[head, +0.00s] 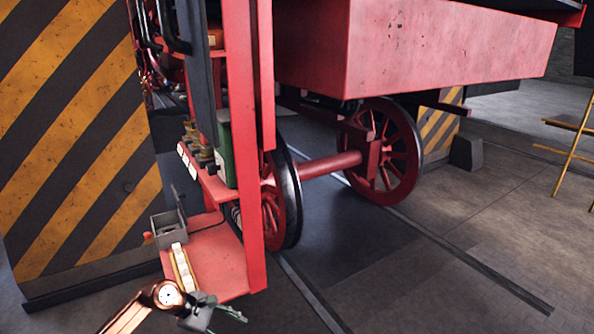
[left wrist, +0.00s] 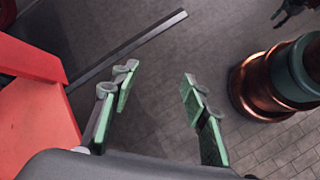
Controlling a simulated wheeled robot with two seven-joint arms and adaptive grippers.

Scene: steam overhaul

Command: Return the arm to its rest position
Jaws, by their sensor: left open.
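My left arm (head: 128,312) comes in at the bottom left of the head view. My left gripper (head: 226,314) is just below the front edge of the red step plate. In the left wrist view my left gripper (left wrist: 158,90) has its green-padded fingers spread apart, with only grey floor between them. Nothing is held. A small dark claw-like shape at the top right of the left wrist view may be my right gripper (left wrist: 289,9); it is too small and cut off to tell its state.
The red step plate (head: 222,262) carries a grey open box (head: 168,227) and a pale block (head: 183,268). A red upright post (head: 243,150) rises beside it. A striped barrier (head: 75,150) stands at left. Red wheels (head: 385,152) stand behind. Floor at right (head: 430,270) is clear.

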